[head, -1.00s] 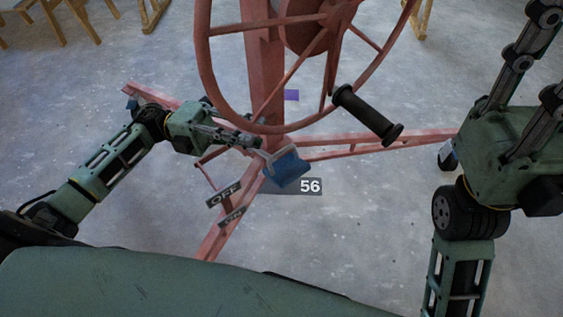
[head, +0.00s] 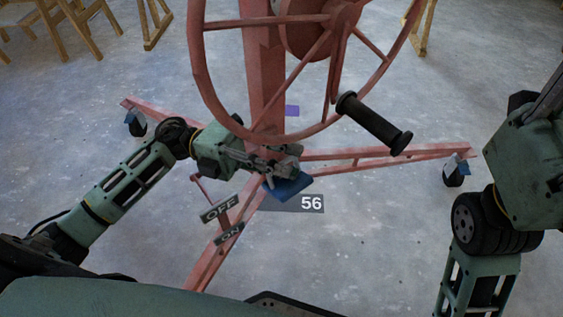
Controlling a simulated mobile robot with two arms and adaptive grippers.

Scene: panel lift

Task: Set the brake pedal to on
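The brake pedal shows low on the red lift frame as a dark OFF plate (head: 220,208) with a dark ON plate (head: 230,233) just below it. Which way it is set I cannot tell. My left gripper (head: 285,162) is up and right of both plates, apart from them in the picture. Its fingers overlap the top of a blue piece (head: 291,187). Whether they touch or hold it, or how far they are open, I cannot tell. My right gripper (head: 540,110) is at the right edge with its fingertips cut off by the frame.
A big red handwheel (head: 195,65) with a black handle (head: 374,123) stands above my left gripper. Red legs with casters spread out, one caster (head: 456,173) at right. A tag reading 56 (head: 311,204) is beside the blue piece. Wooden trestles stand behind; the floor at right is clear.

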